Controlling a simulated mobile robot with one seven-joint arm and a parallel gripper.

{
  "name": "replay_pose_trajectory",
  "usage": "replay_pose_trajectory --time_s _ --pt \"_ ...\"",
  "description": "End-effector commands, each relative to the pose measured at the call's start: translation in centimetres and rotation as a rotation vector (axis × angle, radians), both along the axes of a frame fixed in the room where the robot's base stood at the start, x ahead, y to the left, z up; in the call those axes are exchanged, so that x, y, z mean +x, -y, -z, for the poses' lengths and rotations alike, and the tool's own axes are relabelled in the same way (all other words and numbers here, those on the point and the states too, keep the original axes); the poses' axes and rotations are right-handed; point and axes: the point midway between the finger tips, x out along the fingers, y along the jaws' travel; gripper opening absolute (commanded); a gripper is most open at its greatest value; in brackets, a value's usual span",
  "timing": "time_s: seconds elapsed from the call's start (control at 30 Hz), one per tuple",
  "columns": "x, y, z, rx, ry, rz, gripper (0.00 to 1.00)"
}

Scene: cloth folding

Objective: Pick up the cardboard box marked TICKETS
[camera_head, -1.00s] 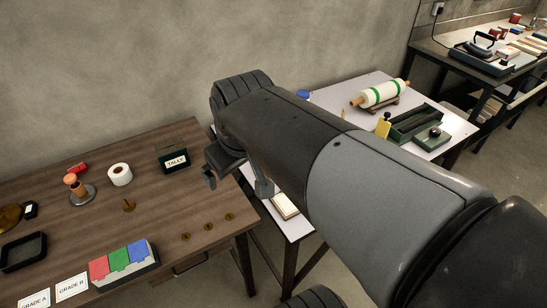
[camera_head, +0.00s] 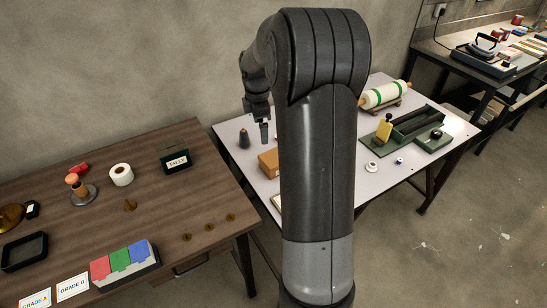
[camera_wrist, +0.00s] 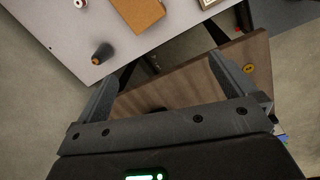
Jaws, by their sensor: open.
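A brown cardboard box (camera_head: 268,163) lies on the white table, partly hidden behind my arm. It also shows at the top of the wrist view (camera_wrist: 138,12). No TICKETS marking can be read on it. My gripper (camera_head: 264,133) hangs above the left part of the white table, with the box lower and slightly right of it in the head view. In the wrist view my gripper (camera_wrist: 164,70) is open with nothing between its fingers, and the box lies beyond the fingertips.
A dark cone-shaped spool (camera_head: 244,138) stands left of the box on the white table (camera_head: 229,131). A green tool tray (camera_head: 415,122) and a roller (camera_head: 385,95) are to the right. The wooden table (camera_head: 75,232) at left holds a TALLY box (camera_head: 177,160).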

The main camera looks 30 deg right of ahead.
Motion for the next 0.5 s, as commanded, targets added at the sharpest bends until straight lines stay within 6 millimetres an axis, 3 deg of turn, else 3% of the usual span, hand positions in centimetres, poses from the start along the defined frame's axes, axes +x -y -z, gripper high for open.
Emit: replay_pose_trajectory --time_s 0.1,0.3,0.5 --pt "1.8 3.1 3.9 0.017 -0.043 -0.112 1.00" --pt "3.4 6.9 9.1 0.044 -0.086 -0.276 1.00" --pt "3.9 8.5 11.5 0.059 -0.100 -0.352 1.00"
